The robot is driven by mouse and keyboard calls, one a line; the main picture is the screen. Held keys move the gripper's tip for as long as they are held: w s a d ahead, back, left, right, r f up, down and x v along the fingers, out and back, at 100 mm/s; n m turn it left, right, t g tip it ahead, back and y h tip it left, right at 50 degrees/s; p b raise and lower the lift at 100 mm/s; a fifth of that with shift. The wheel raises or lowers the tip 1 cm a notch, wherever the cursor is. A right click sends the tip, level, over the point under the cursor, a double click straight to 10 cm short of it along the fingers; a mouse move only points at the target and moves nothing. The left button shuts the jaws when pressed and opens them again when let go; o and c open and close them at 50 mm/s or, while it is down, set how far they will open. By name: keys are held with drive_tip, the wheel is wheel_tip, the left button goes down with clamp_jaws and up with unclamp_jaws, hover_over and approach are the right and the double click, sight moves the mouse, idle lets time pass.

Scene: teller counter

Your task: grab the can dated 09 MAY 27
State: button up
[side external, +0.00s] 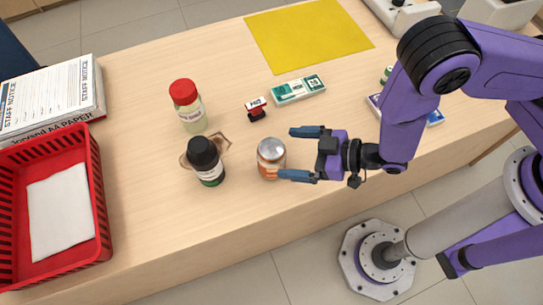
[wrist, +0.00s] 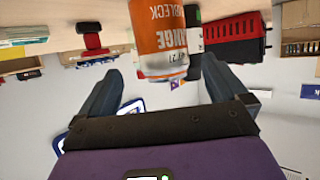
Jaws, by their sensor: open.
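An orange can (side external: 271,158) with a silver top stands upright near the counter's front edge. My gripper (side external: 302,153) is open and level beside it, with the can just beyond the fingertips. In the wrist view the can (wrist: 160,40) appears upside down, ahead of and between the two spread fingers of my gripper (wrist: 159,72). Its label shows part of a brand name and "ANGE". A small dark print sits on the pale band near its end; it seems to finish in 27 or 21, and the rest is not legible.
A black-capped bottle (side external: 206,161) stands left of the can, and a red-lidded jar (side external: 187,105) behind it. A red stamp (side external: 256,109) and a green-white box (side external: 298,90) lie farther back. A red basket (side external: 97,195) and paper stack (side external: 88,92) are left. A yellow mat (side external: 308,36) lies at the back.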

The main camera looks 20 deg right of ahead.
sight(264, 153)
drive_tip(key=shift+s+x, duration=0.1)
drive_tip(key=shift+x, duration=1.8)
drive_tip(key=shift+s+x, duration=0.15)
drive_tip(key=shift+x, duration=1.75)
drive_tip(key=shift+a, duration=0.15)
drive_tip(key=shift+c, duration=0.3)
drive_tip(key=c, duration=1)
drive_tip(key=shift+c, duration=1.4)
drive_tip(key=shift+r, duration=0.2)
